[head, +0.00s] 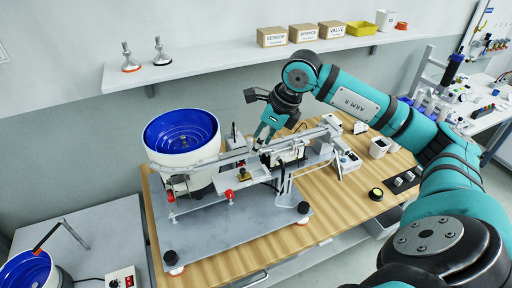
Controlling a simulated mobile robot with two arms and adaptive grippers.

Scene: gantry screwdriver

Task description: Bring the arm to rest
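My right arm (352,95), teal and black and lettered ARM R, comes in from the lower right and bends down over the bench. My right gripper (264,137) points down just above the rail and the small mechanism (285,152) of the feeder machine. Its fingertips are small in the picture, and I cannot tell whether they are apart or whether they touch anything. My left arm and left gripper are not in view.
The machine has a blue-lined bowl (182,134) on a grey baseplate (235,222), on a wooden table (335,215). A shelf (215,66) with small boxes runs behind. White devices (347,161) and a yellow-topped button (376,194) stand at the right. The front right tabletop is clear.

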